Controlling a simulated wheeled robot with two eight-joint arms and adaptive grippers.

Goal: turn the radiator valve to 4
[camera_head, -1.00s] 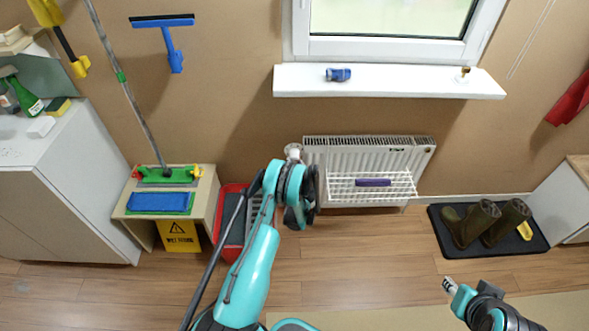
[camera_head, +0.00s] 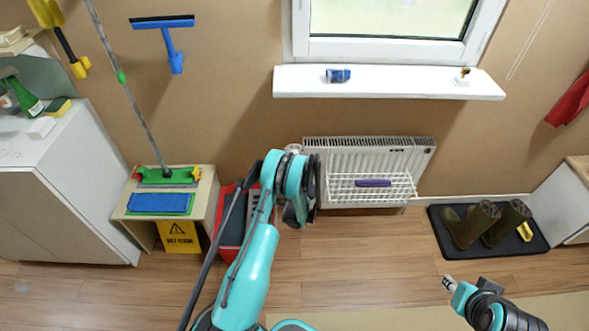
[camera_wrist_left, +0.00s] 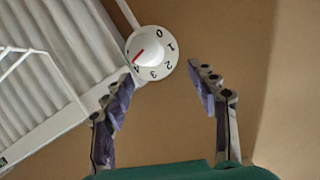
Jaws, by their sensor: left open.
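The radiator valve (camera_wrist_left: 152,52) is a round white dial with the numbers 0 to 4 and a red mark. The red mark lies at the dial's lower left, close to the 4. In the head view only a bit of the valve (camera_head: 294,148) shows at the radiator's upper left corner, behind my left arm. My left gripper (camera_wrist_left: 163,82) is open and empty in the wrist view, its fingertips apart and the dial beyond them, nearer the left finger. My right gripper (camera_head: 448,283) is low at the right, away from the radiator; its finger state is unclear.
The white radiator (camera_head: 370,160) carries a wire rack (camera_head: 345,192) with a purple item (camera_head: 373,183). A windowsill (camera_head: 400,82) juts out above. A red bin (camera_head: 226,225) stands left of my arm, and boots (camera_head: 475,225) stand on a mat at the right.

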